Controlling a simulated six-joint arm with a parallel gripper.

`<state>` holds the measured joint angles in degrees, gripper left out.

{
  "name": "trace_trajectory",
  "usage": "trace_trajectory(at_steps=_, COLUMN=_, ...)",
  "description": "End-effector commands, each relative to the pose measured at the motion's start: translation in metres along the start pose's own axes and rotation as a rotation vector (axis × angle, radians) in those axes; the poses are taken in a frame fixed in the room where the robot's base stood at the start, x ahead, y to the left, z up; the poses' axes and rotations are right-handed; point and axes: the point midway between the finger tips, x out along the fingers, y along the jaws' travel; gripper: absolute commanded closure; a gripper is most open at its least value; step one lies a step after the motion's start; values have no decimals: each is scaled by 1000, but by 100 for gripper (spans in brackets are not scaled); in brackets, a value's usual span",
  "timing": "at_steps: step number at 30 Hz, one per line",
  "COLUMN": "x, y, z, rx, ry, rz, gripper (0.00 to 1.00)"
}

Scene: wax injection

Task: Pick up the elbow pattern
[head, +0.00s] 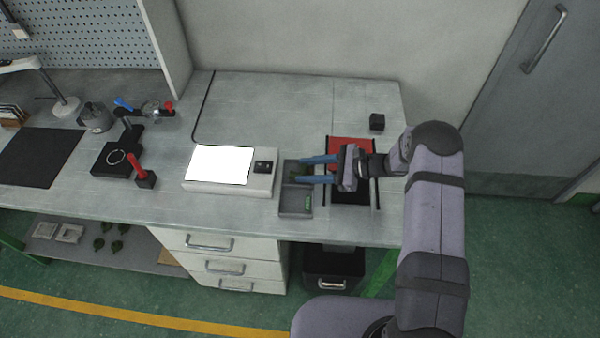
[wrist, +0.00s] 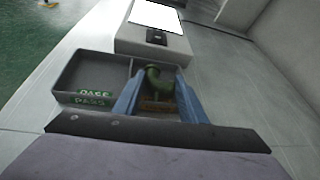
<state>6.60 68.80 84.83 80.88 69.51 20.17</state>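The green elbow pattern (wrist: 158,82) lies in the right compartment of the grey divided tray (wrist: 62,88) in the wrist view. My gripper (wrist: 158,77) has its two blue fingers apart, one on each side of the elbow; I cannot tell whether they touch it. In the head view, my gripper (head: 301,170) reaches left over the far compartment of the tray (head: 295,214). The elbow is mostly hidden there by the fingers. An orange label (wrist: 158,106) shows in the elbow's compartment.
The other compartment has a green PASS label (wrist: 92,100). A light box (head: 225,187) with a bright white panel stands left of the tray. A red and black mat (head: 350,197) lies under my wrist. A small black block (head: 377,121) stands behind.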

Motion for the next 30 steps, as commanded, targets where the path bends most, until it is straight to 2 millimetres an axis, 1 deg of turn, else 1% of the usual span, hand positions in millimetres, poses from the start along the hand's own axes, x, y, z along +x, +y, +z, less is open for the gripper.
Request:
trace_trajectory(at_steps=11, x=0, y=0, z=0, rx=0, ry=0, rz=0, gripper=84)
trace_trajectory(at_steps=17, x=-2, y=-1, z=4, rx=-1, ry=0, rz=-1, gripper=84)
trace_trajectory(at_steps=23, x=-7, y=-3, z=17, rx=-3, ry=0, rz=-2, gripper=84)
trace_trajectory(at_steps=30, x=-18, y=-7, z=43, rx=-4, ry=0, rz=-2, gripper=84)
